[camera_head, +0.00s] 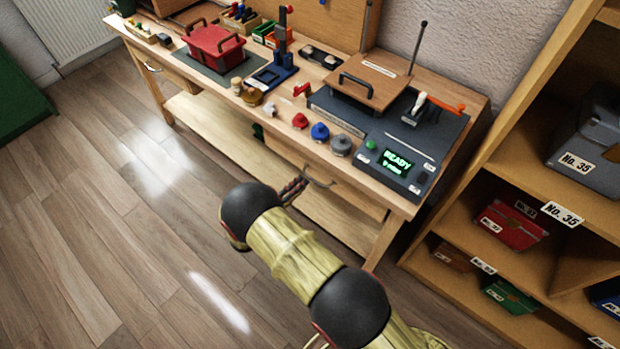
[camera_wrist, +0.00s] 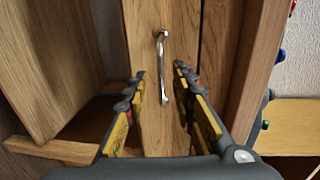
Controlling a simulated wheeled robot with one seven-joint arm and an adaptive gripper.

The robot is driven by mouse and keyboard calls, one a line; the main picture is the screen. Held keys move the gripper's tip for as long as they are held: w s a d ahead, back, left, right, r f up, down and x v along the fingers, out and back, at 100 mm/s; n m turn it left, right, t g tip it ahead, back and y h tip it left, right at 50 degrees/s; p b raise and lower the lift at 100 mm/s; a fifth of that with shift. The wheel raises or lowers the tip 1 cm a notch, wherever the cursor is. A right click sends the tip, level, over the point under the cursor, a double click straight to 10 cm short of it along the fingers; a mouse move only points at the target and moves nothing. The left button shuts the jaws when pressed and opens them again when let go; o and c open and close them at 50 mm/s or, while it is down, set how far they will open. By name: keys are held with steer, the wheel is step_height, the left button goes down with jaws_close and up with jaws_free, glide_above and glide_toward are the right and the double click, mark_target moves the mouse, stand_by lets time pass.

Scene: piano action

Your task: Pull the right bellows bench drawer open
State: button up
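The right bench drawer (camera_head: 345,191) is a pale wooden front under the tabletop and looks closed. Its curved metal handle (camera_head: 320,181) shows at the front. In the wrist view the drawer front (camera_wrist: 153,130) runs upright through the middle, with the silver handle (camera_wrist: 161,65) on it. My gripper (camera_head: 296,188) is at the drawer front, close to the handle. In the wrist view my gripper (camera_wrist: 159,76) is open, with one finger on each side of the handle in the picture. I see no finger touching the handle; the exact depth is unclear.
The workbench (camera_head: 465,88) carries a grey console (camera_head: 385,160) with a READY display, coloured knobs and a red case (camera_head: 215,47). A wooden shelf (camera_head: 480,215) with labelled boxes stands close on the right. A lower bench shelf (camera_head: 225,130) lies below.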

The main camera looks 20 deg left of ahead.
mark_target(310, 177)
steer(key=b+x, duration=0.1)
steer(key=x, duration=0.5)
steer(key=shift+d+b, duration=0.1)
steer(key=shift+b, duration=0.2)
steer(key=shift+c, duration=1.2)
steer(key=c, duration=0.4)
jaws_close()
